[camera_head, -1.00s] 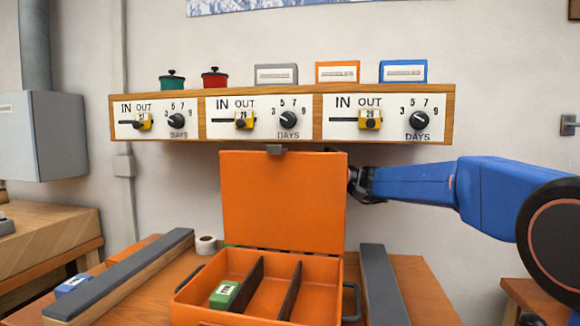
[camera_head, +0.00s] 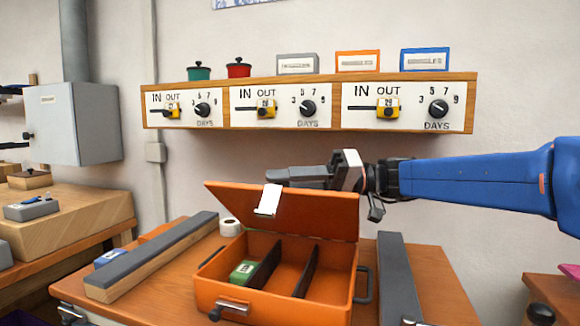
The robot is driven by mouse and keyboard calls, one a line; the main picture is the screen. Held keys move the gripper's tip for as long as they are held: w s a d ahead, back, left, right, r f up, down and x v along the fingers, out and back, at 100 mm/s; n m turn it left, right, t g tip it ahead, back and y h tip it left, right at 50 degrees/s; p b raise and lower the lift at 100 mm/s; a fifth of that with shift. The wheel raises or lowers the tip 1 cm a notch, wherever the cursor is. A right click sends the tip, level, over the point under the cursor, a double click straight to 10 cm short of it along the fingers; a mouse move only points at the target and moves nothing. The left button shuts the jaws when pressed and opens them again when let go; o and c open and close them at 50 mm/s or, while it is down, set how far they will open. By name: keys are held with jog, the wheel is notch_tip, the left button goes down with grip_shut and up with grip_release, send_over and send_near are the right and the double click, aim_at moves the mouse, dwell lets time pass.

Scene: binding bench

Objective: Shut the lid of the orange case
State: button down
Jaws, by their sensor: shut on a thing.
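The orange case (camera_head: 275,308) stands on the orange-brown bench. Two dark dividers split the inside, and a green labelled block (camera_head: 243,271) lies in the left compartment.
Long grey-topped bars lie left (camera_head: 150,262) and right (camera_head: 398,285) of the case. A white roll (camera_head: 230,227) and a blue block (camera_head: 109,258) are at the left. A wooden dial shelf (camera_head: 310,120) hangs on the wall above my arm.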

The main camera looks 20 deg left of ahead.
aim_at(274, 216)
jog(key=s+f+n, duration=0.1)
jog(key=s+f, duration=0.1)
jog(key=s+f+n+t+h, duration=0.1)
jog(key=s+f+n, duration=0.1)
jog(key=f, duration=0.1)
jog(key=shift+s+f, duration=0.15)
jog(key=shift+s, duration=0.15)
notch_tip(274, 216, down, 8)
jog(key=s+n+t+h, duration=0.1)
jog(key=s+n, duration=0.1)
jog(key=s, duration=0.1)
jog(key=shift+d+f+n+t, duration=0.15)
jog(key=shift+n+t, duration=0.15)
jog(key=shift+f, duration=0.15)
jog(key=c, duration=1.5)
grip_release()
jog(key=shift+d, duration=0.15)
jog(key=v, duration=1.1)
jog(key=r+v, duration=0.1)
jog(key=v, duration=0.5)
jog(key=shift+r, duration=0.15)
